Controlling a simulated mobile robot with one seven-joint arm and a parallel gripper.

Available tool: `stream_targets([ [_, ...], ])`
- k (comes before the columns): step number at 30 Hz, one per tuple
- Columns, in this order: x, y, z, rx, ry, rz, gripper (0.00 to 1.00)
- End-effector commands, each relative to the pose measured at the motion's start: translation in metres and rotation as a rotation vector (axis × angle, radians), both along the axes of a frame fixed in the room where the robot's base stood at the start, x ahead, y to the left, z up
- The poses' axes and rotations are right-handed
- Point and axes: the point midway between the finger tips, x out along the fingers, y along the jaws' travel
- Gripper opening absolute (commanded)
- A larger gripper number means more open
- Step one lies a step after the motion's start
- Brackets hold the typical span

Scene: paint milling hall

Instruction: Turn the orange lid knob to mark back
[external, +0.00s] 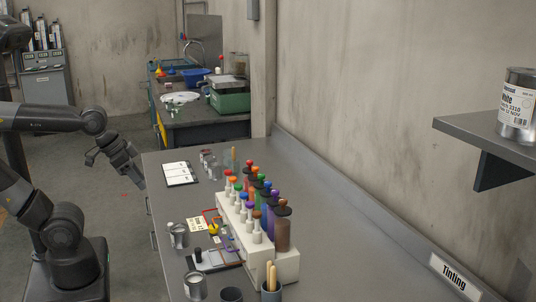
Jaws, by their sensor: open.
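A pale rack (285,262) on the bench holds two rows of containers with coloured tops. In the back row of taller canisters, an orange lid knob (256,170) sits between a red one (251,163) and a green one (261,177). A smaller orange top (233,180) shows in the front row. The marks around the knob are too small to read, so its setting cannot be told. My gripper (140,184) is open and empty at the bench's left edge, well left of the rack and apart from every knob.
A white sheet or clipboard (179,173) lies between my gripper and the rack. Metal cans (195,286) and a cup with wooden sticks (271,290) stand at the front. A wall shelf (475,132) with a white-labelled can (516,108) overhangs at right.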

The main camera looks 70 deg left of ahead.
Motion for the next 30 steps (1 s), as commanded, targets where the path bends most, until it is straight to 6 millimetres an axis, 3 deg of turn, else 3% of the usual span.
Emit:
stream_targets([
  [5,0.024,-0.001,0.023,0.061,0.036,-0.111,0.42],
  [12,0.09,-0.005,0.073,0.207,0.132,-0.434,0.42],
  [18,0.15,-0.009,0.101,0.303,0.207,-0.719,0.42],
  [24,0.212,-0.013,0.117,0.374,0.271,-1.014,0.42],
  [30,0.272,-0.016,0.12,0.419,0.32,-1.317,0.42],
])
